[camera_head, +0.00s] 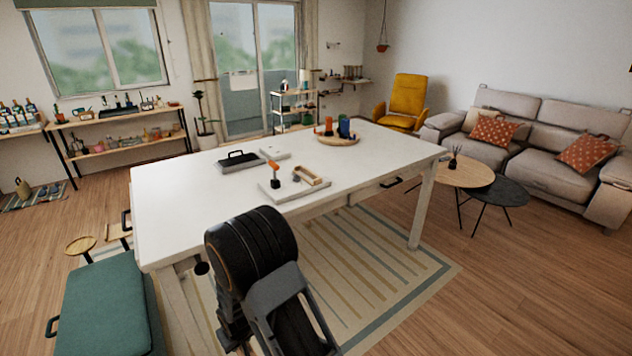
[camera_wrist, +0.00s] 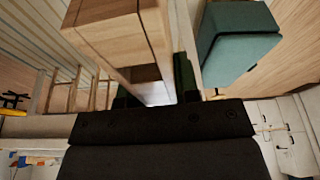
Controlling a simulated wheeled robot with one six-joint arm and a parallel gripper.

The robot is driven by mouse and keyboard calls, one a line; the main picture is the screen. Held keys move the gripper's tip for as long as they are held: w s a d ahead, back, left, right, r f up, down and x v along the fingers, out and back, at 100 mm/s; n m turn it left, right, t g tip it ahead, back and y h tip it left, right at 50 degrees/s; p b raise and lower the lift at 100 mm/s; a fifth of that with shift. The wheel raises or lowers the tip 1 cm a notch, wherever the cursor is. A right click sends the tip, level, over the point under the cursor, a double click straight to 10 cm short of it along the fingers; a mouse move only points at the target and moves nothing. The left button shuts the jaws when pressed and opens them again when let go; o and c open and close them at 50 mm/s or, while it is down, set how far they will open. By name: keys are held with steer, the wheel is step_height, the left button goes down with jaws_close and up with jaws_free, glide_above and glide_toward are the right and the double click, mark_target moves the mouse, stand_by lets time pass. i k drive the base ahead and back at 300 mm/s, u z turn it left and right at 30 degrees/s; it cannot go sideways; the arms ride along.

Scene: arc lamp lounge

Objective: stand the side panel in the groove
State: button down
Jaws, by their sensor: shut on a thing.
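In the head view the gripper and the held piece are not visible; my dark arm is in the foreground. A pale board (camera_head: 278,194) lies near the front edge of the white table (camera_head: 185,205). I cannot make out a groove.
A dark tray with a handle (camera_head: 240,161) and a small white block (camera_head: 275,152) are on the table. A round wooden tray (camera_head: 338,141) holds several coloured things further back. A green bench (camera_head: 105,305) stands at the near left. The table's left part is clear.

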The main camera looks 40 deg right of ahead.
mark_target(283, 190)
steer(key=z, duration=2.3)
steer(key=i, duration=1.5)
steer(key=u, duration=1.65)
